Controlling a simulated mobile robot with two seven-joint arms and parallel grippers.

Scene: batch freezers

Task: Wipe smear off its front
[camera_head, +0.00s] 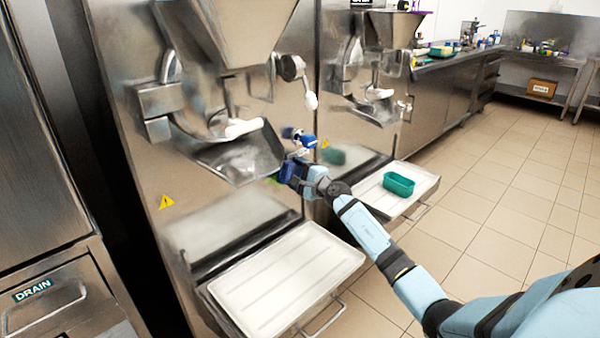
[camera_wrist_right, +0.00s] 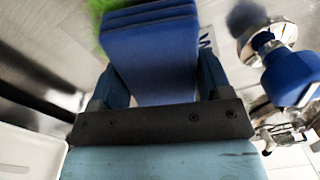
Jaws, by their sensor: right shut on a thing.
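My right gripper (camera_head: 298,176) is shut on a folded blue cloth (camera_wrist_right: 152,55), which shows as a layered blue block between the fingers in the right wrist view. In the head view the gripper is at the front of the near batch freezer (camera_head: 165,235), just right of its spout chute (camera_head: 240,155). A green smear (camera_head: 273,180) partly shows beside the gripper; the gripper hides some of it. Blurred green (camera_wrist_right: 100,10) also shows beyond the cloth in the wrist view. I cannot tell whether cloth and smear touch. My left gripper is not in view.
A blue-handled valve (camera_head: 305,139) stands close by the gripper; it also shows in the wrist view (camera_wrist_right: 290,75). A white tray (camera_head: 285,275) juts out below. The second freezer's tray (camera_head: 415,180) holds a green tub (camera_head: 398,184). Tiled floor at right is clear.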

